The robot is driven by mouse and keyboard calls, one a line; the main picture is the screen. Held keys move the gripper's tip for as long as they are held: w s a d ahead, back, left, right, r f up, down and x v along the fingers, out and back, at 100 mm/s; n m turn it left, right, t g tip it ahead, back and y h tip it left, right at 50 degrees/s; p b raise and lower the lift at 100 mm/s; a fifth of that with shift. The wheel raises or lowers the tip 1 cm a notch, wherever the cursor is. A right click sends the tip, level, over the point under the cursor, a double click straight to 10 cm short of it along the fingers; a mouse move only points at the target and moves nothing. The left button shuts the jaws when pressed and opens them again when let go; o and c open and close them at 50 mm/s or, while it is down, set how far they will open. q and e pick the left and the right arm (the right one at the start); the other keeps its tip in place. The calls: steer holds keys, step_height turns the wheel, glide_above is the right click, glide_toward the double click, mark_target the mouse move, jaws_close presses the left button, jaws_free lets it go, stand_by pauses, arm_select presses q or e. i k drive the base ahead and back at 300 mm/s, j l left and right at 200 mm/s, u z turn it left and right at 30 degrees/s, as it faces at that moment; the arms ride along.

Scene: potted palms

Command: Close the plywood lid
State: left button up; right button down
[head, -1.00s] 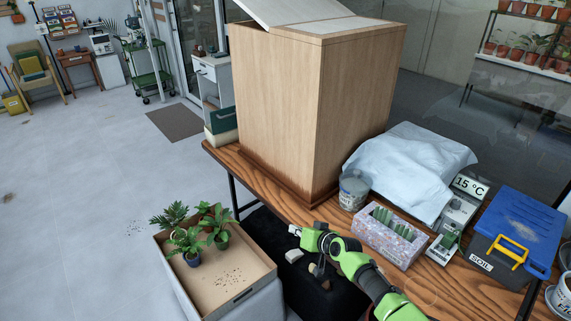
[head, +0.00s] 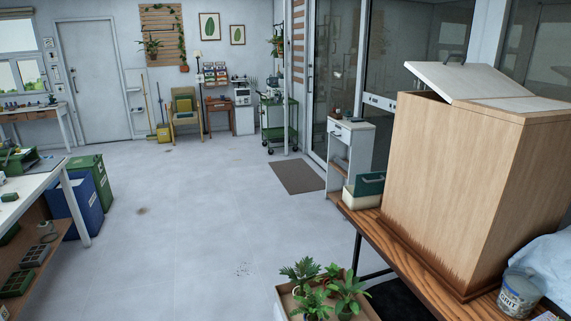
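The plywood lid (head: 450,79) is a pale panel with a dark handle on top of a tall wooden box (head: 465,185). It is tilted up, with a dark gap between its near left edge and the box rim. A flat pale top panel (head: 510,104) lies beside it on the right. The box stands on a brown wooden table (head: 420,258) at the right. Neither of my grippers shows in the head view now.
A cardboard tray of potted palms (head: 325,296) is at the bottom centre. A grit tin (head: 518,297) and a pale cloth (head: 546,262) are right of the box. A white cabinet (head: 347,150) stands behind. The floor at left centre is clear.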

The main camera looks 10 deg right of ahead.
mark_target(457, 80)
steer(key=i+j+u, duration=0.2)
steer(key=i+j, duration=0.35)
steer(key=i+j+u, duration=0.15)
steer(key=i+j, duration=0.25)
steer(key=i, duration=0.2)
steer(key=i+j+u, duration=0.2)
steer(key=i+j, duration=0.2)
steer(key=i, duration=0.2)
steer(key=i+z, duration=0.15)
steer(key=i, duration=0.5)
steer(key=i+z, duration=0.2)
steer(key=i, duration=0.45)
steer(key=i+j+z, duration=0.15)
steer(key=i, duration=0.5)
steer(key=i+l+z, duration=0.25)
steer(key=i+z, duration=0.25)
steer(key=i+l+z, duration=0.1)
steer(key=i+z, duration=0.2)
steer(key=z, duration=0.15)
steer(key=i+j+z, duration=0.1)
steer(key=i+z, duration=0.4)
steer(key=i+j+z, duration=0.2)
steer(key=i+z, duration=0.25)
steer(key=k, duration=0.1)
